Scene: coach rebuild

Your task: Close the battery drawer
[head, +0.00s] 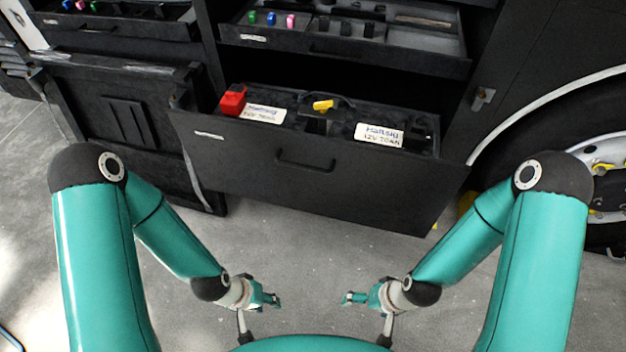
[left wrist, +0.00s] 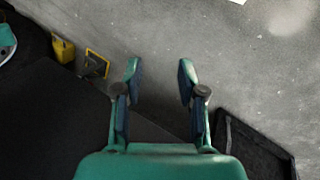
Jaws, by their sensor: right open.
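The black battery drawer (head: 240,155) is pulled out from the cabinet, low in the middle of the head view. It has a dark bar handle (head: 305,161) on its front. Inside are batteries with white labels, a red terminal cap (head: 233,99) and a yellow part (head: 322,105). My left gripper (head: 272,299) is in front of the drawer and apart from it, above the floor. In the left wrist view its two fingers (left wrist: 159,75) are spread with nothing between them. My right gripper (head: 350,298) is open and empty, also short of the drawer, facing the left one.
Above the battery drawer, an open tray (head: 390,50) with small coloured items juts out. Another tray (head: 120,28) and a dark panel (head: 125,115) stand at the left. A wheel (head: 600,170) is at the right. The concrete floor (head: 310,240) before the drawer is clear.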

